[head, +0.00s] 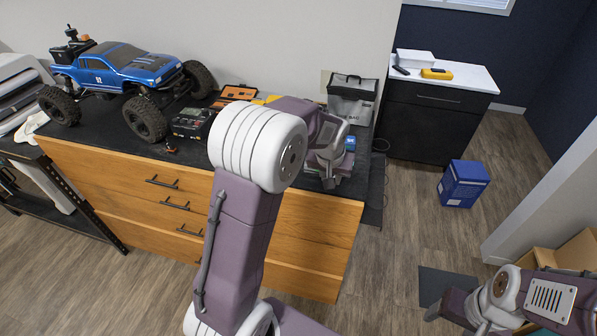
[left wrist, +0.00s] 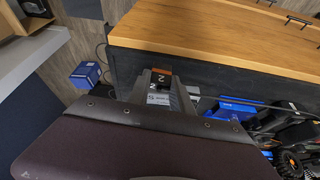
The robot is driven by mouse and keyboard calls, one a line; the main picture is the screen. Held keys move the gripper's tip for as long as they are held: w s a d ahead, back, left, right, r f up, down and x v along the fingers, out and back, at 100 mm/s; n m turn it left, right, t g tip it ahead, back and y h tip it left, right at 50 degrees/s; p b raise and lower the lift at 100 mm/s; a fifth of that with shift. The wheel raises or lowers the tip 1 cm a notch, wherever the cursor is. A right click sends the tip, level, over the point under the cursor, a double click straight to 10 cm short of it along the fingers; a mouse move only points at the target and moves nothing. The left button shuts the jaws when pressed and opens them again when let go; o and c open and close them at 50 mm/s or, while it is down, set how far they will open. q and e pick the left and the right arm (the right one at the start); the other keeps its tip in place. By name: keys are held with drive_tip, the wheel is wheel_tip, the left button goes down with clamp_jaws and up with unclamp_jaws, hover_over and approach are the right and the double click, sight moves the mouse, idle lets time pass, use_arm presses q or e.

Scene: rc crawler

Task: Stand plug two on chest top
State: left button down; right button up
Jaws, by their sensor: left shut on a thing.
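Plug two (left wrist: 161,78), a small dark and orange piece marked "2", shows in the left wrist view between the fingers of my left gripper (left wrist: 160,92). In the head view my left gripper (head: 330,178) points down over the right end of the wooden chest's dark top (head: 205,168), near its front edge. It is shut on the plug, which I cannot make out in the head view. Whether the plug touches the top is unclear. My right gripper (head: 436,311) is low at the bottom right, away from the chest; its jaw opening is not clear.
A blue RC truck (head: 120,65) stands on the chest's left. A black charger-like box (head: 192,122), an orange case (head: 238,92) and a grey bag (head: 352,100) are also on top. A blue box (head: 463,184) is on the floor. My left arm hides the middle of the chest.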

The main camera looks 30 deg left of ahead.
use_arm(q)
drive_tip(key=w+a+r+n+p, duration=0.1)
drive_tip(key=w+a+r+p, duration=0.2)
drive_tip(key=w+r+p, duration=0.3)
drive_tip(key=s+a+f+p, duration=0.1)
drive_tip(key=a+f, duration=0.1)
drive_tip(key=a, duration=0.1)
drive_tip(key=s+a+f+p, duration=0.1)
drive_tip(key=a+f, duration=0.1)
drive_tip(key=a, duration=0.1)
drive_tip(key=s+a+f+p, duration=0.1)
drive_tip(key=a, duration=0.3)
drive_tip(key=shift+s+f, duration=0.1)
drive_tip(key=shift+f, duration=0.3)
drive_tip(key=shift+a+f, duration=0.15)
drive_tip(key=shift+a, duration=0.05)
wheel_tip(320, 180, down, 4)
drive_tip(key=shift+s+d+r+p, duration=0.15)
drive_tip(key=shift+p, duration=0.7)
drive_tip(key=shift+f, duration=0.2)
drive_tip(key=shift+f+b, duration=0.15)
drive_tip(key=shift+b, duration=0.15)
drive_tip(key=c, duration=1.1)
unclamp_jaws()
drive_tip(key=shift+c, duration=0.2)
